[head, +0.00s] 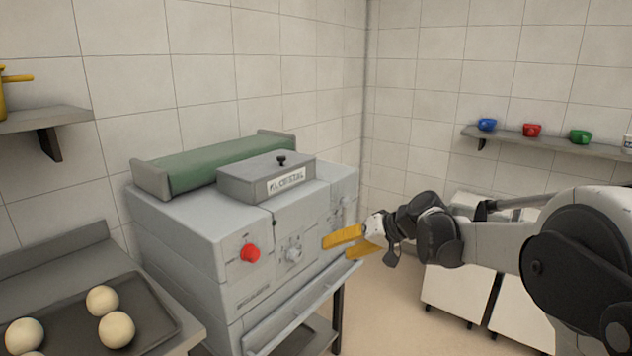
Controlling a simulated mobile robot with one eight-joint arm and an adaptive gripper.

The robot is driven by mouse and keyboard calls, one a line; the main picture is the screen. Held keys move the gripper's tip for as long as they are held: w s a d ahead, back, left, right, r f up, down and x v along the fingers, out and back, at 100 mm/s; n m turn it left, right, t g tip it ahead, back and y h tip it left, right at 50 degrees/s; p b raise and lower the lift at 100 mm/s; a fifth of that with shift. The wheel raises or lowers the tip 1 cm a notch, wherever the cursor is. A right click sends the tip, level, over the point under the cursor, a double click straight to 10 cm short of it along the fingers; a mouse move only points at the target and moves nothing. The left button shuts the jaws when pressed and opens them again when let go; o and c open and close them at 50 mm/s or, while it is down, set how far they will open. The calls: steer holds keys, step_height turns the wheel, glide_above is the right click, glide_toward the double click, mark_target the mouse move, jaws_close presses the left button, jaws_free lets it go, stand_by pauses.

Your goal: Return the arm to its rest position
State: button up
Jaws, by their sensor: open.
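My arm reaches in from the right side of the head view. My gripper (345,245), with yellow fingers, is at its end, pointing left. The fingers are apart and nothing shows between them. In the picture the gripper overlaps the right part of the grey deck oven's front (292,255); I cannot tell how close it is to the oven. A red knob (250,253) and a grey knob (293,254) are on the oven front, left of the fingers. An open door or ledge (310,305) slants out below.
A dark tray (160,310) with several pale dough balls (116,329) lies on a counter at lower left. White bins (455,290) stand behind my arm. A wall shelf (560,143) holds several coloured cups.

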steer(key=s+d+r+m+h, duration=0.1)
steer(key=s+d+h, duration=0.2)
steer(key=s, duration=0.7)
steer(key=s+d+r+m+h, duration=0.1)
steer(key=s+d+r+h, duration=0.15)
steer(key=s, duration=0.75)
steer(key=s+d+f+h, duration=0.1)
steer(key=s+d+f, duration=0.2)
steer(key=s, duration=0.4)
steer(key=s+d+f+t+h, duration=0.1)
steer(key=s+d+f+h, duration=0.1)
steer(key=s, duration=0.6)
steer(key=shift+d+f+t, duration=0.3)
steer(key=shift+d+f, duration=0.3)
steer(key=shift+d, duration=0.5)
